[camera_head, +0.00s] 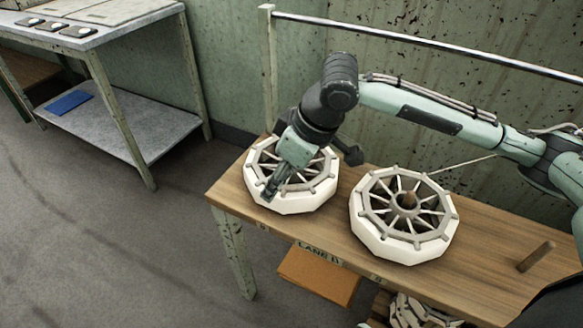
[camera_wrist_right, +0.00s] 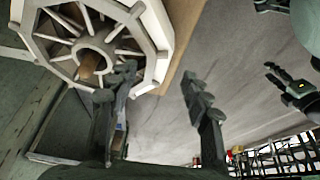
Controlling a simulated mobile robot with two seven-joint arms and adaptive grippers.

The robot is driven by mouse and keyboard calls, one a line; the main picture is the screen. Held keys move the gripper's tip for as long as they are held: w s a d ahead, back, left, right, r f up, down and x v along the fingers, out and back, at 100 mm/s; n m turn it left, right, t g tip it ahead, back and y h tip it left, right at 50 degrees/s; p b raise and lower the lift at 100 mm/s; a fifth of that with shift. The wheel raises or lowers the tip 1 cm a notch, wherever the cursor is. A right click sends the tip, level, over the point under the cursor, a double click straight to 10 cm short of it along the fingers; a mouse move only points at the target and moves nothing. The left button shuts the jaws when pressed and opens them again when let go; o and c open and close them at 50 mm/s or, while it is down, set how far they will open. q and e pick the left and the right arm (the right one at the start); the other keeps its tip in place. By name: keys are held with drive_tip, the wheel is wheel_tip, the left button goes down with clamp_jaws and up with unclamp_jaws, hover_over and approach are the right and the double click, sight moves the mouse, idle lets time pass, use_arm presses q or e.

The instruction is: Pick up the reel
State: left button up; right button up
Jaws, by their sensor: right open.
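Two white-rimmed, spoked reels lie flat on a wooden bench. The left reel (camera_head: 300,204) is partly hidden under my right gripper (camera_head: 269,190). The right reel (camera_head: 400,250) sits around a wooden peg, with nothing over it. My right gripper points down at the front left rim of the left reel. In the right wrist view its fingers (camera_wrist_right: 160,84) are apart with nothing between them. One finger overlaps the edge of a reel (camera_wrist_right: 152,35); I cannot tell whether it touches. Another dark gripper, probably my left, shows at the right edge (camera_wrist_right: 283,82); its jaw state is unclear.
The bench (camera_head: 480,240) has a bare peg (camera_head: 536,256) at its right. A metal rail (camera_head: 430,47) runs behind it. An orange panel (camera_head: 318,277) and more white pieces (camera_head: 420,312) are below. A grey table (camera_head: 100,35) stands at the left, with open floor between.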

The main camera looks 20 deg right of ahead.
drive_tip(key=x, duration=0.4)
drive_tip(key=shift+w+f+b, duration=0.25)
drive_tip(key=shift+b, duration=0.1)
drive_tip(key=shift+w+a+f, duration=0.1)
drive_tip(key=c, duration=0.9)
clamp_jaws()
use_arm(q)
drive_tip(key=shift+s+a+r, duration=0.1)
drive_tip(key=shift+r, duration=0.8)
